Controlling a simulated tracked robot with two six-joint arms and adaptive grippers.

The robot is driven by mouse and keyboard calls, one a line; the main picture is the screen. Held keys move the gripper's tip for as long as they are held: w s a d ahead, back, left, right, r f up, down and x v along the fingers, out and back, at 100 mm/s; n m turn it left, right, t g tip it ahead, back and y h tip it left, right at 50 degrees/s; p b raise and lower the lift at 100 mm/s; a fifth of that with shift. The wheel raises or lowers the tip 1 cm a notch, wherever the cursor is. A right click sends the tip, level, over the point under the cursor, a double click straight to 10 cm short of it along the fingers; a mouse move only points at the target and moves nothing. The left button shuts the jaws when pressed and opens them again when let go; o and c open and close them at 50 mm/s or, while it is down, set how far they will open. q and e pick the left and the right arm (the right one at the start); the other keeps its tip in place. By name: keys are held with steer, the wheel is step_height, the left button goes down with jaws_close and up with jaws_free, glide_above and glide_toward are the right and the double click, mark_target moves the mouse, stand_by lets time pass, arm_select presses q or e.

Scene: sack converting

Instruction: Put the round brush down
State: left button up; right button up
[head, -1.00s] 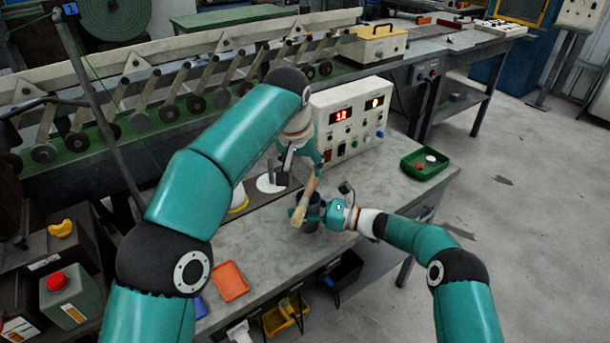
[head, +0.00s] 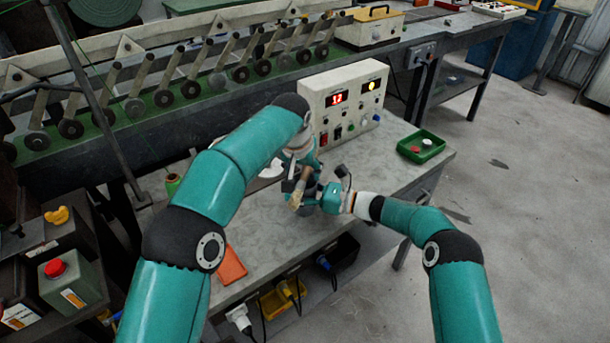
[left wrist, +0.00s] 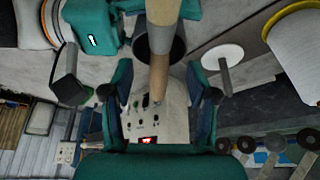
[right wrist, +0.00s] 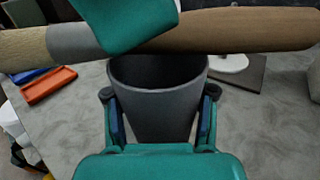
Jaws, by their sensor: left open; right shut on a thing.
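The round brush (right wrist: 250,30) lies across above a dark grey cup (right wrist: 155,105) in the right wrist view, its light bristle end to the left and brown handle to the right. A teal part covers some of it. In the left wrist view the brush handle (left wrist: 158,90) runs between the fingers of my left gripper (left wrist: 160,78), which is open with gaps on both sides. My right gripper (right wrist: 158,94) is shut on the cup. In the head view the two grippers are close together over the bench, and the brush (head: 297,196) is partly hidden. What supports it is unclear.
A control box (head: 345,103) with lit displays stands behind the grippers. A green tray (head: 421,146) sits to the right, and an orange tray (head: 232,266) near the front edge. A white disc on a stand (left wrist: 222,57) is near my left gripper. Bench surface (head: 275,230) in front is clear.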

arm_select(q)
steer(key=shift+x, duration=0.95)
steer(key=shift+r, duration=0.1)
jaws_close()
steer(key=shift+r, duration=0.1)
steer(key=shift+r, duration=1.7)
steer(key=s+a, duration=0.2)
steer(key=s, duration=0.6)
steer(key=s+a, duration=0.2)
steer(key=s, duration=0.7)
steer(key=shift+s+a, duration=0.2)
steer(key=shift+a, duration=0.1)
